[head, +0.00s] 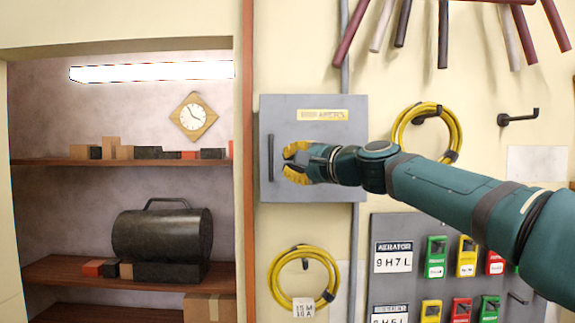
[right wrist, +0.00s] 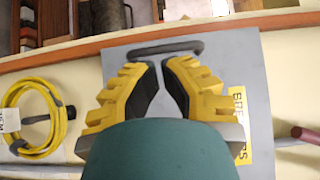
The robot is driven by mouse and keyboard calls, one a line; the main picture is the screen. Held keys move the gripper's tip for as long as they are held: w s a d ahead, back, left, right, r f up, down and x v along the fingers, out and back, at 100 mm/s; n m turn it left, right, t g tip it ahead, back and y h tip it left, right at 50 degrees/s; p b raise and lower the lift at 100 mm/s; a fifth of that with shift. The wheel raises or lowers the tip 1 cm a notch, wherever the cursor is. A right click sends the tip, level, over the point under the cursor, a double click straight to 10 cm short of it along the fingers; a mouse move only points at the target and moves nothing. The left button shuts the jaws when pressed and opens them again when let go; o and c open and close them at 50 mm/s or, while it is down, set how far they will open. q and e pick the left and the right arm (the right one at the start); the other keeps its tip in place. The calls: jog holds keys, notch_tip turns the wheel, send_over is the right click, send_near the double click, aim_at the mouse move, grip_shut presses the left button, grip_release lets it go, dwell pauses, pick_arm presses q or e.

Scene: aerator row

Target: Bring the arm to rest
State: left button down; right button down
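My right arm reaches in from the right in the head view. Its right gripper (head: 286,162) has yellow fingers and is in front of the grey breaker box (head: 315,190). The fingertips point at the box's dark upright handle (head: 270,158), just to its right in the picture. In the right wrist view the right gripper (right wrist: 160,65) shows a narrow gap between its dark finger pads, with nothing held. The handle (right wrist: 153,48) lies just past the fingertips; whether they touch it is hard to tell. My left gripper is out of view.
Yellow hose coils hang on hooks beside (head: 455,130) and below (head: 277,275) the box. A grey aerator panel (head: 380,230) with coloured tags is below my forearm. Left is a shelf recess with a black heater (head: 160,235). Dark rods (head: 443,35) hang above.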

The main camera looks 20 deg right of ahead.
jog(key=s+a+b+v, duration=0.1)
jog(key=v, duration=0.8)
jog(key=w+a+f+g+h+b, duration=0.15)
jog(key=w+f, duration=0.35)
jog(key=f, duration=0.6)
jog(key=w+a+f+g+h, duration=0.15)
jog(key=w+f, duration=0.25)
jog(key=f, duration=0.7)
notch_tip(320, 180, down, 29)
jog(key=a+n+g+h+b, duration=0.2)
jog(key=a+n+g, duration=0.1)
jog(key=n+g, duration=0.1)
jog(key=s+a+f+n+g+b, duration=0.1)
jog(key=s+a+f+n+g, duration=0.2)
jog(key=s+f, duration=1)
jog(key=s+a+f+n+g+b, duration=0.1)
jog(key=s+a+f+n+g, duration=0.2)
jog(key=s+f, duration=1)
notch_tip(320, 180, down, 5)
jog(key=shift+s+r+n+g+y+b, duration=0.15)
jog(key=shift+s+n+g+y+b, duration=0.15)
jog(key=shift+g+b, duration=0.1)
jog(key=shift+a, duration=0.1)
